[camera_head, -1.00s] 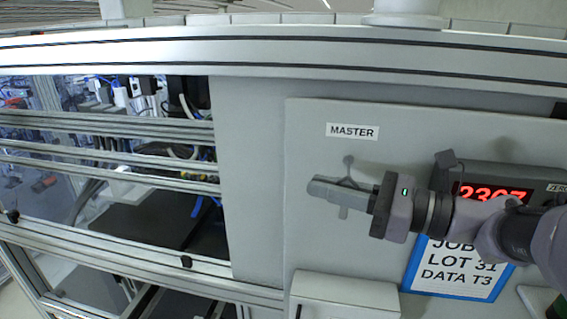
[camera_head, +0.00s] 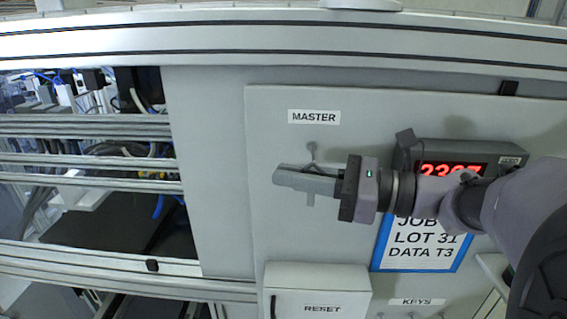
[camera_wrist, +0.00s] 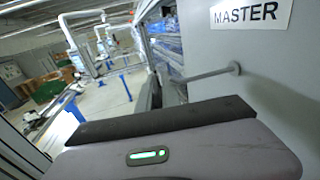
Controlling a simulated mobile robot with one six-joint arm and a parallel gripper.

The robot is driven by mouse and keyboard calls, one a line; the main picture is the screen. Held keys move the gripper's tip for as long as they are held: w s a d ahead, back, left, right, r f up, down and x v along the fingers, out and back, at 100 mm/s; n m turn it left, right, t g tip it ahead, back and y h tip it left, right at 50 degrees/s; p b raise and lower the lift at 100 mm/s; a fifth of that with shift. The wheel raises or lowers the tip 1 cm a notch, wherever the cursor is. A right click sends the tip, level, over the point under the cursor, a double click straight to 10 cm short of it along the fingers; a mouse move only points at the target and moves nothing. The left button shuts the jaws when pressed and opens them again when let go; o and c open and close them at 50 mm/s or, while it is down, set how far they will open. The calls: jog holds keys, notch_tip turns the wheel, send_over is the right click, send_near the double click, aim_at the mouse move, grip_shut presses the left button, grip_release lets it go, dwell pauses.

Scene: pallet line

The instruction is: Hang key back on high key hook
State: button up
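The high key hook (camera_head: 312,147) is a thin grey peg on the panel under the MASTER label (camera_head: 314,117). In the wrist view the hook (camera_wrist: 208,74) is a rod standing out from the panel. My gripper (camera_head: 284,179) lies across the panel just below the hook's base, fingers pointing left. A small grey piece (camera_head: 310,200) shows below the fingers; it may be part of the key, but I cannot tell whether it is held or hangs behind.
A red-digit display (camera_head: 448,170) and a blue-edged job sign (camera_head: 424,245) are right of the gripper, partly behind my arm. A RESET box (camera_head: 318,285) juts out below. A KEYS label (camera_head: 416,301) sits at lower right. Aluminium rails (camera_head: 90,125) are at left.

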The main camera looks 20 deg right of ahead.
jog(key=p+v, duration=0.3)
jog(key=v, duration=1.5)
jog(key=s+a+f+n+g+h+b, duration=0.25)
jog(key=a+f+b, duration=0.35)
jog(key=f, duration=0.4)
jog(key=s+a+f+n+g+h+b, duration=0.1)
jog(key=s+a+f+n+g+b, duration=0.2)
jog(key=f+b, duration=0.65)
jog(key=s+a+f+n+g+h+b, duration=0.1)
jog(key=a+f+n+g+h+b, duration=0.25)
jog(key=f, duration=0.85)
jog(key=w+a+f+n+t+h+b, duration=0.1)
jog(key=f+n+b, duration=0.4)
jog(key=f+b, duration=0.6)
jog(key=w+a+f+n+t+h+b, duration=0.2)
jog(key=f+n+t+h+b, duration=0.2)
jog(key=f+b, duration=0.8)
notch_tip(320, 180, down, 3)
jog(key=shift+w+f+n+h, duration=0.15)
jog(key=shift+n+h, duration=0.35)
jog(key=shift+n, duration=0.5)
